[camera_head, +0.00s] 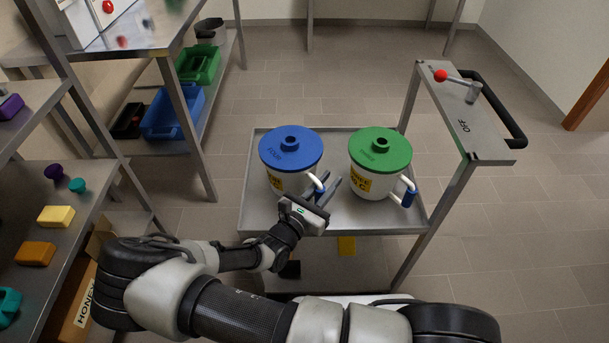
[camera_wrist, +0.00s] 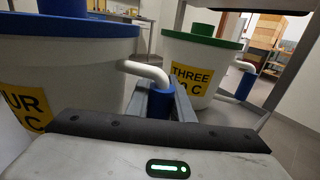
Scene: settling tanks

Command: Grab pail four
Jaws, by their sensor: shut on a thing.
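Pail four is a white pail with a blue lid (camera_head: 291,150) and a yellow label, standing upright on the left of the grey cart tray (camera_head: 340,225). Its label (camera_wrist: 28,105) ends in "UR" in the wrist view; the rest is cut off. A white side handle (camera_wrist: 143,70) carries a blue grip (camera_wrist: 160,103). My gripper (camera_head: 327,187) is shut on this blue grip, with the fingers on either side of it. The pail appears to rest on the tray. A second white pail with a green lid (camera_head: 380,150), labelled "THREE" (camera_wrist: 187,78), stands to its right, apart from it.
A shelf rack with soaps (camera_head: 57,216) stands at the left. Blue (camera_head: 170,112) and green bins sit behind. The floor to the right is clear.

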